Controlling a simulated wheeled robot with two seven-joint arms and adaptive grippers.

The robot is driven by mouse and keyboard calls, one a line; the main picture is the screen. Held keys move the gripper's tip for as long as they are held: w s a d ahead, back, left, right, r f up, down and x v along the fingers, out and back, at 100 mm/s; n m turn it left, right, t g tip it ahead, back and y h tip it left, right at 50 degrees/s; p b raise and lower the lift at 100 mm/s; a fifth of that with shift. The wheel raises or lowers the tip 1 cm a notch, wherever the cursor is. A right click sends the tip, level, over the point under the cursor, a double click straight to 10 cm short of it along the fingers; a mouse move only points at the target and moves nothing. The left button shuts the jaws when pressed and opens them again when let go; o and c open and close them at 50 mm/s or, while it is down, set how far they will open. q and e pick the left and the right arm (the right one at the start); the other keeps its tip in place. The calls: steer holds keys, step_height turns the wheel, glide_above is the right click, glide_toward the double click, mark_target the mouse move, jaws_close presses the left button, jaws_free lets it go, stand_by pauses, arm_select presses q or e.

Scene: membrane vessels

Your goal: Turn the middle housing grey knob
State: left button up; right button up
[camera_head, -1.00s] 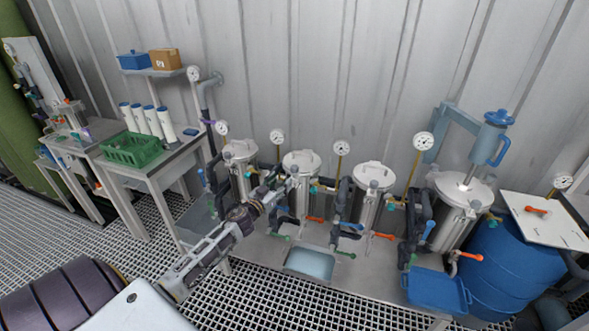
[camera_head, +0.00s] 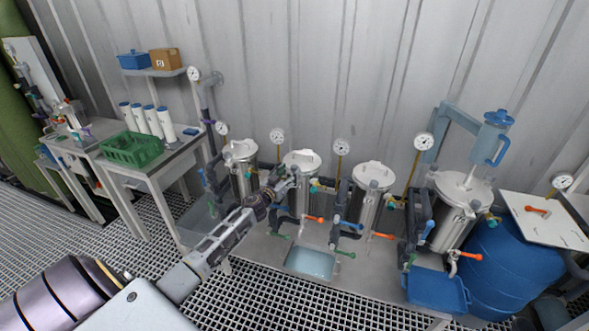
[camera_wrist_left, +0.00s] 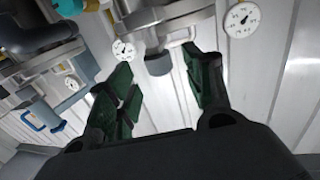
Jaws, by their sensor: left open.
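The middle housing (camera_head: 300,163) is a steel vessel with a flat lid, the second of the smaller vessels from the left. My left gripper (camera_head: 291,173) is at its front, just below the lid rim. In the left wrist view, the open left gripper (camera_wrist_left: 158,68) has dark green fingers spread to either side of a grey knob (camera_wrist_left: 158,64). The knob sits at the vessel's rim, ahead of and between the fingertips; contact cannot be told. In the head view the gripper largely covers this knob. My right gripper is not in view.
Neighbouring vessels (camera_head: 239,156) and (camera_head: 370,180) stand close on both sides, with pipes and coloured valve handles between them. Pressure gauges (camera_head: 277,136) rise behind. A shallow basin (camera_head: 311,262) lies below in front. A green crate (camera_head: 131,150) is on the left table.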

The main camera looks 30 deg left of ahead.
mark_target(292, 170)
arm_select(q)
steer(key=shift+w, duration=1.25)
steer(key=shift+w+a, duration=0.1)
steer(key=shift+w, duration=0.95)
steer(key=shift+c, duration=0.5)
steer(key=c, duration=0.9)
